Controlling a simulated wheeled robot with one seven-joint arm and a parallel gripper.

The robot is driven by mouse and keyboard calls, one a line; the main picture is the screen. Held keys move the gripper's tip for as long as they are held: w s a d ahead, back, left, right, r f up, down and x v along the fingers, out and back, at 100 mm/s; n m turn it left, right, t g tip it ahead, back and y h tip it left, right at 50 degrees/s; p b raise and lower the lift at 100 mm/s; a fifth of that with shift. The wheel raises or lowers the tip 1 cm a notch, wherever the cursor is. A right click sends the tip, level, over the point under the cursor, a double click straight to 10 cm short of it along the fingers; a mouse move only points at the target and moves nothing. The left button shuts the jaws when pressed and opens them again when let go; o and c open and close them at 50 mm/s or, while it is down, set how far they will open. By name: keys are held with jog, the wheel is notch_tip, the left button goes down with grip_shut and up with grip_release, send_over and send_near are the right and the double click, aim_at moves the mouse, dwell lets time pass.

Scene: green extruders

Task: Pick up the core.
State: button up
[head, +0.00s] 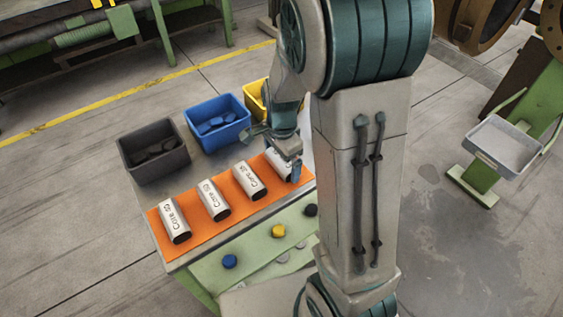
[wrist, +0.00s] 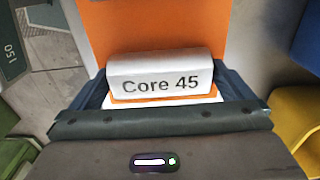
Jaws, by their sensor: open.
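A white core (wrist: 160,77) marked "Core 45" lies on an orange mat (wrist: 150,25) in the wrist view. My gripper (wrist: 163,92) is open, with one finger on each side of this core. Whether the fingers touch it I cannot tell. In the head view my gripper (head: 292,168) is over the rightmost core (head: 273,162), which it partly hides. Three more white cores lie in a row to its left: the far-left one (head: 174,222), the second (head: 213,199) and the third (head: 249,181). Their labels are too small to read surely.
Behind the mat (head: 195,239) stand a black bin (head: 152,177), a blue bin (head: 218,143) and a yellow bin (head: 254,99), partly hidden by my arm. Blue (head: 230,262), yellow (head: 278,231) and black (head: 311,210) knobs sit at the front. A grey tray (head: 502,146) stands right.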

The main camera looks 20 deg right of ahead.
jog(key=c, duration=0.8)
jog(key=shift+c, duration=0.8)
jog(key=shift+r, duration=0.1)
